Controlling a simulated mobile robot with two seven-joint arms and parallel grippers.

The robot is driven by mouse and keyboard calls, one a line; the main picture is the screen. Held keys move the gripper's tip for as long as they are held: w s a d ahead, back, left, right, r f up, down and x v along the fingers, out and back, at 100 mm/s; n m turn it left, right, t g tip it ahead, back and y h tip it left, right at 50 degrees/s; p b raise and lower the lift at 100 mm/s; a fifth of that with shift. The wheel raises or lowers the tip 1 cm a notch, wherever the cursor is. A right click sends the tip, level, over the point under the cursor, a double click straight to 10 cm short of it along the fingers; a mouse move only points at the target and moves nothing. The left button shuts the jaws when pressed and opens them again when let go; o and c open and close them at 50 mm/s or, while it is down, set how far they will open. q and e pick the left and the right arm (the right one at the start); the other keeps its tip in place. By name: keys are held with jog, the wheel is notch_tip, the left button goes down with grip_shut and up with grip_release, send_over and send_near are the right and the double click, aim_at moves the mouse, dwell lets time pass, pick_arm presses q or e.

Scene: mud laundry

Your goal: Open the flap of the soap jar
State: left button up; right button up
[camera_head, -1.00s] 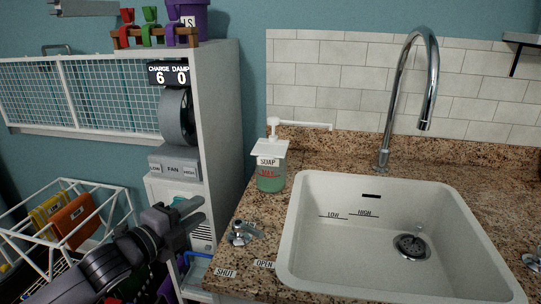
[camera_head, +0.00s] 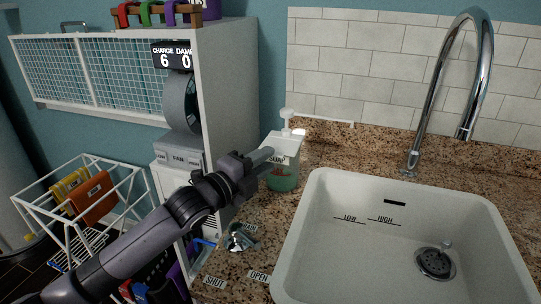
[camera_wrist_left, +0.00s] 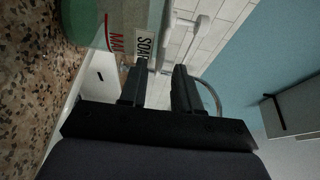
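The soap jar (camera_head: 284,181) is clear with green liquid and stands on the granite counter left of the sink. Its white flap (camera_head: 287,143) bears the SOAP label and hangs over the top front; it looks closed. A white pump top (camera_head: 287,114) rises above it. My left gripper (camera_head: 266,154) is at the left front of the flap and covers part of the label. In the left wrist view its two fingers (camera_wrist_left: 160,70) are apart, and the jar (camera_wrist_left: 100,28) lies tilted at upper left. White parts show beyond the fingertips; whether they touch is unclear. My right gripper is out of view.
The white sink (camera_head: 318,215) with a tall chrome faucet (camera_head: 431,95) is at right. A white cabinet (camera_head: 229,95) stands left of the counter, and a wire basket (camera_head: 35,186) is further left.

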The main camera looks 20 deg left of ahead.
aim_at(279, 148)
pick_arm(q)
jog(key=shift+x, duration=1.2)
grip_shut()
jog(key=shift+f, duration=0.1)
dwell(0.5)
